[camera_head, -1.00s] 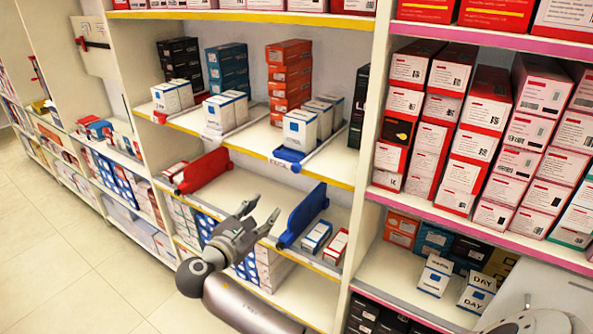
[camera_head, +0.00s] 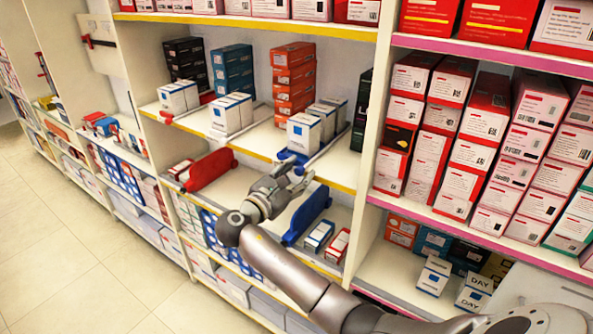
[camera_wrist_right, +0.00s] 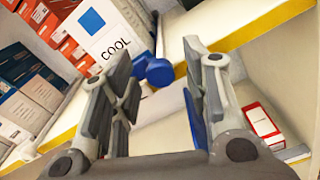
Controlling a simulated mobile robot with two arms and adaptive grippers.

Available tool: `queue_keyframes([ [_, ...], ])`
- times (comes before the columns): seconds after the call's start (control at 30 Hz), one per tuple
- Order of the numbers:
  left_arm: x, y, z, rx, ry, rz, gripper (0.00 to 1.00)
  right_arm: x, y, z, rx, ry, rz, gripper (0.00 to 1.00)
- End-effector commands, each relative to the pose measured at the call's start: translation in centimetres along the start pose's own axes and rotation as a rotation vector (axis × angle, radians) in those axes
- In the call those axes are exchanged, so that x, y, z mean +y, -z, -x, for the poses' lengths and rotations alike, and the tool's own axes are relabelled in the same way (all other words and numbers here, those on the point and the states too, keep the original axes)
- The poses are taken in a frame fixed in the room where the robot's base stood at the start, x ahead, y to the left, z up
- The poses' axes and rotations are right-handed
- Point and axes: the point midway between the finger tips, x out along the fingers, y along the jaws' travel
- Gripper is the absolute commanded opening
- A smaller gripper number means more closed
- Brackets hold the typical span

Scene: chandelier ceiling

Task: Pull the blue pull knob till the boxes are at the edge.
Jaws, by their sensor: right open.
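The blue pull knob (camera_wrist_right: 159,71) shows between the fingertips of my right gripper (camera_wrist_right: 158,58) in the wrist view, with the fingers apart on either side and not closed on it. In the head view the blue puller (camera_head: 287,155) sits at the front of the middle shelf, partly hidden by my right gripper (camera_head: 289,177). White boxes with blue squares (camera_head: 303,132) stand in a row behind the puller, set back from the shelf's yellow edge. The front box (camera_wrist_right: 101,35) shows "COOL" in the wrist view. My left gripper is not in view.
A blue divider (camera_head: 307,214) and a red divider (camera_head: 208,170) stand on the shelf below. Orange boxes (camera_head: 293,85) and more white boxes (camera_head: 231,113) share the middle shelf. A shelf upright (camera_head: 374,125) stands close to the right.

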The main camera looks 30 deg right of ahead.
Motion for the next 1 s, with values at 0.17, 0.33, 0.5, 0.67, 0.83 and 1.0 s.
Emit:
queue_keyframes([
  [0.17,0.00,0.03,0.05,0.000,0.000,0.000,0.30,0.01,0.03,-0.27,0.001,-0.001,-0.001,0.43],
  [0.33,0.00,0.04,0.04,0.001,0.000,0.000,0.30,0.00,0.04,-0.25,0.001,0.000,-0.001,0.38],
  [0.5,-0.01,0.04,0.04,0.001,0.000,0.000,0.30,-0.01,0.04,-0.24,0.001,0.000,0.000,0.16],
  [0.67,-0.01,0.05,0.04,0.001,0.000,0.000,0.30,-0.01,0.05,-0.23,0.001,0.000,0.000,0.00],
  [0.83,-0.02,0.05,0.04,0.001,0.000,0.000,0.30,-0.01,0.05,-0.22,0.001,0.000,0.000,0.00],
  [1.0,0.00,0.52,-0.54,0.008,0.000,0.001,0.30,0.70,0.61,-0.57,0.001,0.000,0.001,0.00],
])
